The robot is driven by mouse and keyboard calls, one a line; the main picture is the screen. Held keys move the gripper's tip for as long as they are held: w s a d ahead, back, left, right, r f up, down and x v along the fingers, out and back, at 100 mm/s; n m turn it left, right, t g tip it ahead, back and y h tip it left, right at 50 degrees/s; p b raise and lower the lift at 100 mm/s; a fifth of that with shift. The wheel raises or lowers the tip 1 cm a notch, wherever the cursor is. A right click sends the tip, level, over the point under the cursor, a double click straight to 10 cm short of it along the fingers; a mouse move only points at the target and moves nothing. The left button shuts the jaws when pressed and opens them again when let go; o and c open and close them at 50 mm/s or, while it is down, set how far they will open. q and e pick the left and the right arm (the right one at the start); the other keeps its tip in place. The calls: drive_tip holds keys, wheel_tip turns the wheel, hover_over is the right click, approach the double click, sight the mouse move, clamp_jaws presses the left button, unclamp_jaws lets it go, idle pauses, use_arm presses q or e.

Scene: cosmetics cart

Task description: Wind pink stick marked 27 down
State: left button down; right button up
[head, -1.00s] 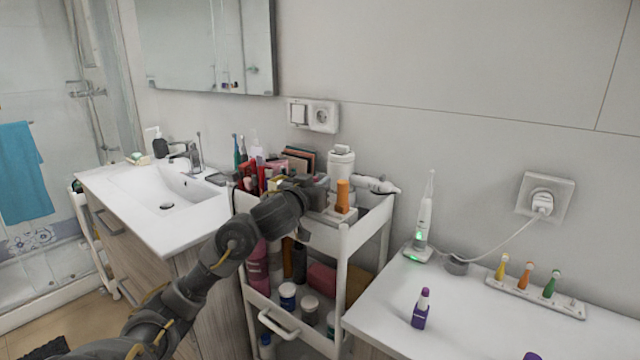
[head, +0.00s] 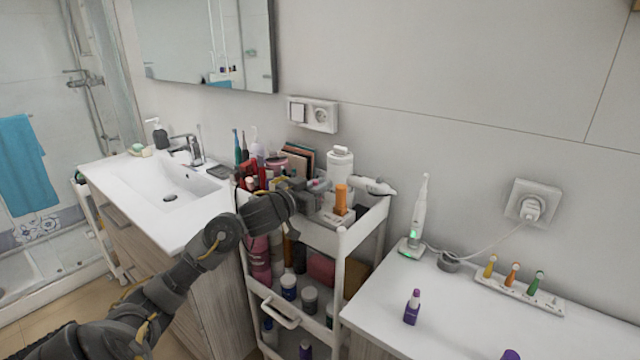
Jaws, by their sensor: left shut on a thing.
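My left gripper (head: 308,186) is over the top tray of the white cart (head: 342,238), in the middle of the view. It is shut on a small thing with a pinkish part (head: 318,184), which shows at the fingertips. This looks like the pink stick, but the fingers hide most of it and no number can be read. How far the stick is wound out cannot be told. An orange stick (head: 341,197) stands upright just right of the gripper, on a pale block. My right gripper is not in view.
A white bottle (head: 340,163) and a white appliance (head: 373,186) stand behind the orange stick. Red and dark items crowd the tray's left end. The counter at right holds a purple bottle (head: 412,308), a white electric device (head: 418,220) and a rack of coloured heads (head: 520,293).

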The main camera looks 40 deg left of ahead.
use_arm(q)
drive_tip(key=c, duration=1.7)
unclamp_jaws()
drive_tip(key=shift+o, duration=0.3)
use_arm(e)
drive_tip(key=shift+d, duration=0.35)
use_arm(q)
drive_tip(key=s+b, duration=0.1)
drive_tip(key=s, duration=0.9)
drive_tip(key=shift+s+a, duration=0.3)
drive_tip(key=shift+s, duration=0.05)
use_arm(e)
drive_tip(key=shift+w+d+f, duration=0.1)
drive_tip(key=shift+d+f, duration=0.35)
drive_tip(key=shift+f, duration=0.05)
